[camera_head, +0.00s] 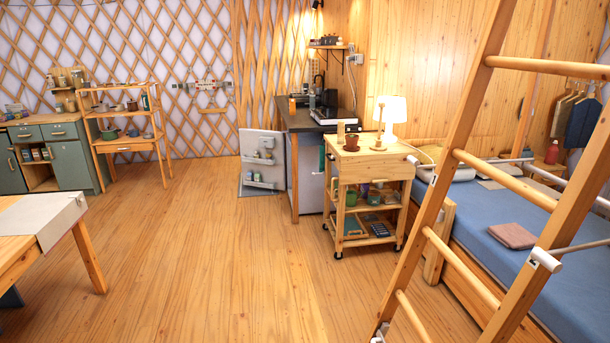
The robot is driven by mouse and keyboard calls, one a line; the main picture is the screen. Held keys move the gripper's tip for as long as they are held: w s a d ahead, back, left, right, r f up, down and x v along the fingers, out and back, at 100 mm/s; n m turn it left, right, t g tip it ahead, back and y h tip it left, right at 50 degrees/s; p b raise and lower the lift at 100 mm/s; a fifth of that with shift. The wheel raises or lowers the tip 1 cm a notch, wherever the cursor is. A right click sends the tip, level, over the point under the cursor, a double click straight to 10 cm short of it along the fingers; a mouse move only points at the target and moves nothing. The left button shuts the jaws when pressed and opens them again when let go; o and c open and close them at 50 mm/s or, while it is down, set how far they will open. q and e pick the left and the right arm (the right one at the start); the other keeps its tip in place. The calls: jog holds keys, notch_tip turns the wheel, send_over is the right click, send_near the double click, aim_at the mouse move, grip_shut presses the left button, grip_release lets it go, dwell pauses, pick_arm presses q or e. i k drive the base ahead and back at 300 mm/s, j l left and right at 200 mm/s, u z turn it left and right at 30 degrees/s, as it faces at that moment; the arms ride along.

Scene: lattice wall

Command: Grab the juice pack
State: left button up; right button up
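I cannot make out a juice pack for certain. A small fridge stands under the dark counter, and its door (262,162) hangs open to the left. Several small items sit on the door's shelves, too small to tell apart. The inside of the fridge is turned away and mostly hidden. A small orange item (292,106) stands on the counter (310,118), too small to name. Neither of my grippers is in view.
A wooden trolley (370,163) with a lamp (391,118) stands right of the counter. A ladder (440,170) crosses the right foreground before a blue bed (560,265). A table (22,250) is at the left. The wooden floor (215,255) between is clear.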

aim_at(292, 109)
jog(key=i+j+u, duration=0.25)
jog(key=i+j, duration=0.15)
jog(key=i+j+u, duration=0.25)
jog(key=i, duration=0.2)
jog(key=i+j+u, duration=0.25)
jog(key=i, duration=0.2)
jog(key=i+z, duration=0.2)
jog(key=i, duration=0.7)
jog(key=i+z, duration=0.2)
jog(key=i, duration=0.75)
jog(key=i+z, duration=0.3)
jog(key=i, duration=0.65)
jog(key=i+z, duration=0.25)
jog(key=i, duration=0.65)
jog(key=i+l+u, duration=0.15)
jog(key=i, duration=0.85)
jog(key=i+j+z, duration=0.2)
jog(key=i, duration=0.2)
jog(key=i+j+z, duration=0.15)
jog(key=i, duration=0.25)
jog(key=i+j+z, duration=0.2)
jog(key=i, duration=0.2)
jog(key=z, duration=0.6)
